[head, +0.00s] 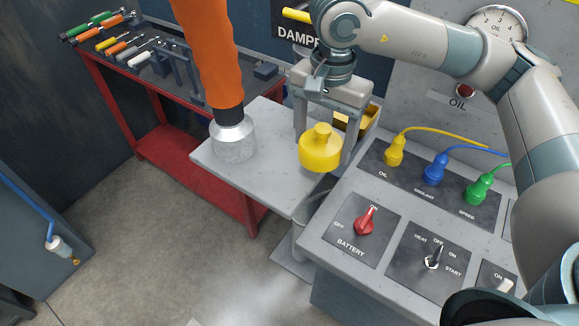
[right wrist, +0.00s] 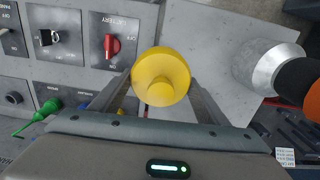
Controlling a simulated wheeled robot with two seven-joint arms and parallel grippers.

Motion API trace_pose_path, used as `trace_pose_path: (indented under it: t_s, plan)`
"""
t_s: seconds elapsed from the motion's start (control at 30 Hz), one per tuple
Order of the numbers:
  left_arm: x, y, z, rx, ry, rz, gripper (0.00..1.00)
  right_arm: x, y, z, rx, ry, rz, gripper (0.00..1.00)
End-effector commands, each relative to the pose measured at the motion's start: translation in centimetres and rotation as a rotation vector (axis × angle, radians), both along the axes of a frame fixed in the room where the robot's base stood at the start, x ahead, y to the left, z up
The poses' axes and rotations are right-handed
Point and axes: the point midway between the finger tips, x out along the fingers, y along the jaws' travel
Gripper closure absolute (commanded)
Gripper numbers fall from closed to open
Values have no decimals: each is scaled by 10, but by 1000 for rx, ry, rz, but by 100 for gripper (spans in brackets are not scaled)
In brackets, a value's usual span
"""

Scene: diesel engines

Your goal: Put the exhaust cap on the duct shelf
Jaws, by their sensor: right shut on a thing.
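The exhaust cap (head: 320,153) is a yellow round cap with a small knob on top. My right gripper (head: 327,140) is shut on it, with one finger on either side, and holds it upright. The cap also shows between the fingers in the right wrist view (right wrist: 161,77). The duct shelf (head: 270,145) is a light grey plate; the cap appears over its right part, and I cannot tell the gap below it. The shelf also shows in the right wrist view (right wrist: 212,55). My left gripper is not in view.
An orange duct with a metal end (head: 233,138) stands on the shelf's left part. A control panel (head: 325,222) with a red battery switch (head: 367,221) and yellow, blue and green plugs lies close on the right. A red tool bench (head: 190,165) is behind left.

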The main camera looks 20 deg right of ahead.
Motion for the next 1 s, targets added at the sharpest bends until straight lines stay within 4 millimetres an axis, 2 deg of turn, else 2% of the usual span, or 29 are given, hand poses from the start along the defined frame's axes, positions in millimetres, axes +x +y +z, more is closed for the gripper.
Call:
trace_pose_path:
  t_s: [1.0]
  plan:
    - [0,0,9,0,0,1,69,-46,-18,46,-19,19,-1733,54]
